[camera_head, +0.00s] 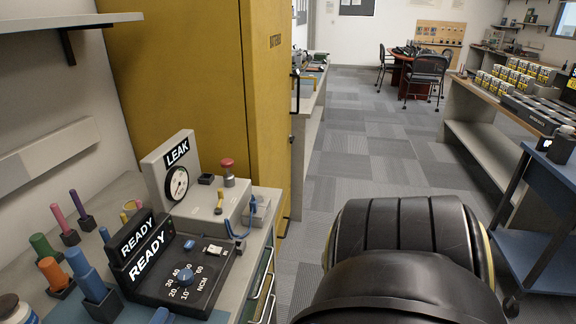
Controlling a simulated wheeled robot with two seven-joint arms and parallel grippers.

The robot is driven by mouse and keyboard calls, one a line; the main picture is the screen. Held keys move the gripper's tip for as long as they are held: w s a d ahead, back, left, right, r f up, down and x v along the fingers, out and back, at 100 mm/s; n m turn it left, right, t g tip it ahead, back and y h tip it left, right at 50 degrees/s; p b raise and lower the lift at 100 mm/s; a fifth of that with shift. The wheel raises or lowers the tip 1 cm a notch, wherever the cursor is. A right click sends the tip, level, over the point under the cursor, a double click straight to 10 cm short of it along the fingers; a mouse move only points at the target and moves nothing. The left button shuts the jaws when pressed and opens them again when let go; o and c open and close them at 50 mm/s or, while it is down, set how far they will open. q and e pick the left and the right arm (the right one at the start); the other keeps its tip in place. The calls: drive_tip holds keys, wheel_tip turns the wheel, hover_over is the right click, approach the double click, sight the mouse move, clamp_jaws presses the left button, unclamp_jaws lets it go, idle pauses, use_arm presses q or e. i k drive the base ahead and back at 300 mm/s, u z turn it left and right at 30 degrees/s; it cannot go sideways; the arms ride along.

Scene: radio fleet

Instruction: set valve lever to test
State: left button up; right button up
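A grey leak tester (200,203) stands on the bench at the left, with a "LEAK" sign (177,152) and a round dial gauge (177,184) on its upright panel. A red-capped knob (228,169) rises from its top at the back right. A small blue lever-like part (235,232) sits at its front right edge; it looks like the valve lever, but its position marks are too small to read. Neither gripper is in view. A large black padded part, likely my own arm, fills the bottom right.
A black torque unit (180,278) with "READY" displays and a blue dial stands in front of the tester. Colored-handled tools in holders are at left. A yellow cabinet (190,80) stands behind. A blue cart (540,205) is at right; open carpet lies between.

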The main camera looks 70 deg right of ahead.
sight(218, 211)
drive_tip(key=z, duration=0.75)
drive_tip(key=k, duration=1)
drive_tip(key=z, duration=1.15)
drive_tip(key=i, duration=1.25)
drive_tip(key=u, duration=1.7)
drive_tip(key=i, duration=0.25)
drive_tip(key=z, duration=0.25)
